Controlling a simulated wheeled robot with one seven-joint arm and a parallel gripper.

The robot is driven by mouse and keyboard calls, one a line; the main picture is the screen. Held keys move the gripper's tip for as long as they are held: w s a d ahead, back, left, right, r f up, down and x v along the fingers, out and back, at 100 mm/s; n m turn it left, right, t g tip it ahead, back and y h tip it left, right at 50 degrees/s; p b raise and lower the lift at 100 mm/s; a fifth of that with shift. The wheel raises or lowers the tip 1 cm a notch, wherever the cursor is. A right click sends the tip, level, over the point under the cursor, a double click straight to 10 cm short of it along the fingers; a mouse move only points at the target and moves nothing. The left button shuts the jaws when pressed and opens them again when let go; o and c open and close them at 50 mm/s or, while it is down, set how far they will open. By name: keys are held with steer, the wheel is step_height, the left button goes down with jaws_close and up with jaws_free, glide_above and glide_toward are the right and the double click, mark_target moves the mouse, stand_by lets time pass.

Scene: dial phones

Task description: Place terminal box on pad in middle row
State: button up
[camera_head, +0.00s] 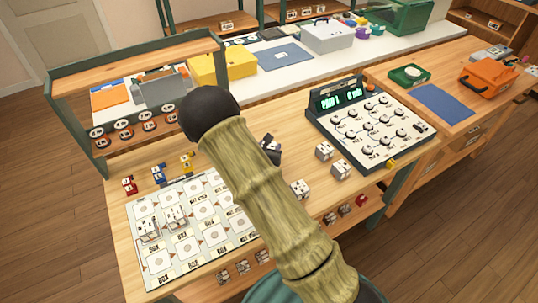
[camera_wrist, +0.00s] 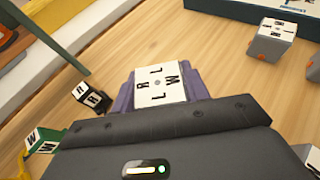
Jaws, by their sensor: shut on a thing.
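The terminal box (camera_wrist: 160,88) in the wrist view is a small block with a pale top marked with black letters. My gripper (camera_wrist: 160,92) is shut on it, with purple finger pads on its left and right sides. In the head view my gripper (camera_head: 269,149) is a dark shape partly behind my arm, and the held box cannot be made out. The pad mat (camera_head: 165,271) lies at the left front of the table with rows of printed pads. Two white boxes stand on its middle row at the left, one (camera_head: 148,229) beside the other (camera_head: 177,216). My arm covers the mat's right part.
Three loose white boxes stand right of my arm, including one (camera_head: 324,150) near the dial console (camera_head: 372,125). Red, blue and yellow pieces (camera_head: 158,175) stand behind the mat. A black block (camera_wrist: 91,98) and green block (camera_wrist: 45,140) are left of my gripper in the wrist view.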

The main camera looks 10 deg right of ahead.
steer(key=shift+f, duration=0.1)
steer(key=shift+f, duration=1.95)
steer(key=shift+f, duration=0.1)
steer(key=shift+f, duration=0.1)
steer(key=o, duration=1)
